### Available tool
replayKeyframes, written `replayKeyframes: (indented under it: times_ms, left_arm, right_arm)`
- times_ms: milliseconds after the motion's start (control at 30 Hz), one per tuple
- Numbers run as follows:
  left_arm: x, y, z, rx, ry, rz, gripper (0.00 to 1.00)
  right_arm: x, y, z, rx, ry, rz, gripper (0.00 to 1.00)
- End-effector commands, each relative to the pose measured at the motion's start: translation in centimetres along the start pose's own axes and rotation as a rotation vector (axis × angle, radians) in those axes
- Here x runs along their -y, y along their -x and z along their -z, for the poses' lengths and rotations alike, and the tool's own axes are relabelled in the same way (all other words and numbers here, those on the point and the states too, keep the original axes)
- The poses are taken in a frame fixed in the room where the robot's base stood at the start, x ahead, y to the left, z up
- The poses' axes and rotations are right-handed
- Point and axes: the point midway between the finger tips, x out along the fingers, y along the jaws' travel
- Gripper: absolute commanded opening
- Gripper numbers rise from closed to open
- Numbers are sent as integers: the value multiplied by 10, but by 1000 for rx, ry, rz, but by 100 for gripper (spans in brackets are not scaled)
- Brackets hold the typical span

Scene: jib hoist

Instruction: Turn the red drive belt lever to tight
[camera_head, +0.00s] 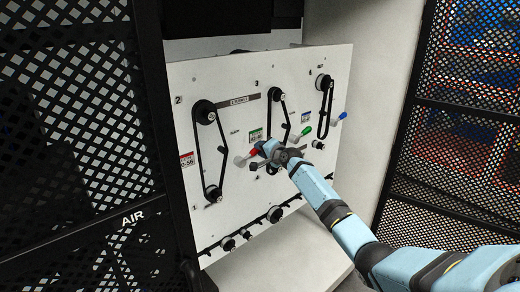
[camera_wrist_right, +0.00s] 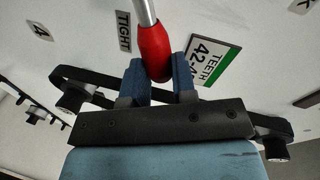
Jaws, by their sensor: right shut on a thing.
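The red drive belt lever (camera_wrist_right: 152,42) has a red grip on a metal rod. In the right wrist view its grip sits between the two blue fingers of my right gripper (camera_wrist_right: 154,72), which are shut on it. A TIGHT label (camera_wrist_right: 124,32) lies on the panel just left of the rod. In the head view my right gripper (camera_head: 262,153) is at the middle of the white panel (camera_head: 230,90) and mostly hides the lever; a little red shows at its tip. My left gripper is out of view.
A green lever (camera_head: 306,131) and a blue lever (camera_head: 342,116) are to the right of my gripper. A black belt (camera_head: 196,150) runs on pulleys at the left. Black mesh doors (camera_head: 80,130) stand at the left and right (camera_head: 450,150).

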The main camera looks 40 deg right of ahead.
Motion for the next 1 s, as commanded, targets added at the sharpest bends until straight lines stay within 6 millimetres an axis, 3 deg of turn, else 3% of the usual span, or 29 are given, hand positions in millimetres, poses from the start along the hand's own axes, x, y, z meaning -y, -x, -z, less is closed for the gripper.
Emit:
replayKeyframes:
  times_ms: [733, 767, 867, 1000]
  left_arm:
    - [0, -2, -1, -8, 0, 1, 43]
    - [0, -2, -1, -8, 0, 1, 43]
    - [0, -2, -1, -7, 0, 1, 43]
    - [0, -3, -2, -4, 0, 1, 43]
  right_arm:
    - [-9, -2, -1, 19, -92, -2, 0]
    - [-9, -2, -1, 19, -92, -2, 28]
    - [-9, -2, -1, 19, -92, -2, 51]
    - [-9, -2, -1, 19, -91, -1, 51]
